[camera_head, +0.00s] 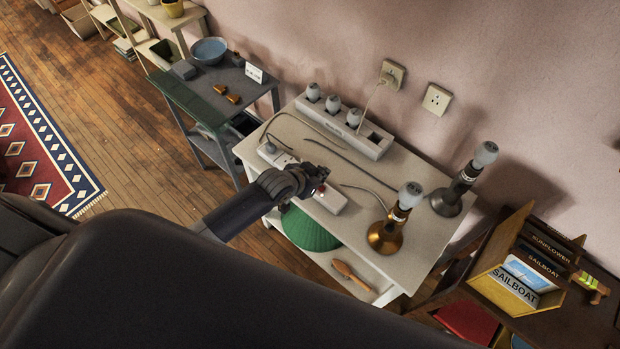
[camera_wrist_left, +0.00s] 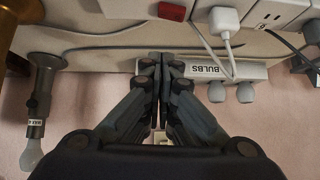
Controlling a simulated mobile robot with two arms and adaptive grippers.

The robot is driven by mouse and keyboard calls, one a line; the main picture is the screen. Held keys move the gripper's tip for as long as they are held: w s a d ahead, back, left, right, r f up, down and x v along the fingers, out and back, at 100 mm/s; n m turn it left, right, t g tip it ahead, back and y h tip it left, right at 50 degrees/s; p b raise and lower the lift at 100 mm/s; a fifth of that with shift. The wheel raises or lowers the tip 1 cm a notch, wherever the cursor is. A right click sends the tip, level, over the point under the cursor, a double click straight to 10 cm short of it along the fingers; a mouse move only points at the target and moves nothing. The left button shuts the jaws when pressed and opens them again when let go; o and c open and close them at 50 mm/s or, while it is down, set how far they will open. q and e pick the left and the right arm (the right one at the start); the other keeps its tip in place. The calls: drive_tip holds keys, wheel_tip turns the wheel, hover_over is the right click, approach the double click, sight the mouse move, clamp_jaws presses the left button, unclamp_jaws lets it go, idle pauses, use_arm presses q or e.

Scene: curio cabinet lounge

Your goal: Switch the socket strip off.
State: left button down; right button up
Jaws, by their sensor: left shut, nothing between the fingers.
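The white socket strip (camera_head: 332,201) lies on the cream table (camera_head: 428,226). Its near-right end and red switch (camera_head: 320,188) show in the head view; my gripper hides its middle. In the left wrist view, the strip (camera_wrist_left: 128,8) runs along the top, with the red switch (camera_wrist_left: 171,11) and a white plug (camera_wrist_left: 225,20) in one socket. Whether the switch is lit or which way it is tipped cannot be told. My left gripper (camera_head: 318,175) is over the strip near the switch, shut and empty. Its closed fingertips (camera_wrist_left: 161,58) appear below the switch in the wrist view.
A bulb holder (camera_head: 378,150) marked BULBS in the wrist view stands behind the strip. A brass lamp (camera_head: 383,238) and dark lamp (camera_head: 446,203) stand to the right. Cables cross the tabletop. A wall socket (camera_head: 392,74) holds a plug. A green shade (camera_head: 310,231) sits below.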

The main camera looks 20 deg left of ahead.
use_arm(q)
drive_tip(key=b+v, duration=0.1)
drive_tip(key=v, duration=0.7)
drive_tip(key=shift+s+d, duration=0.3)
drive_tip(key=shift+s, duration=0.05)
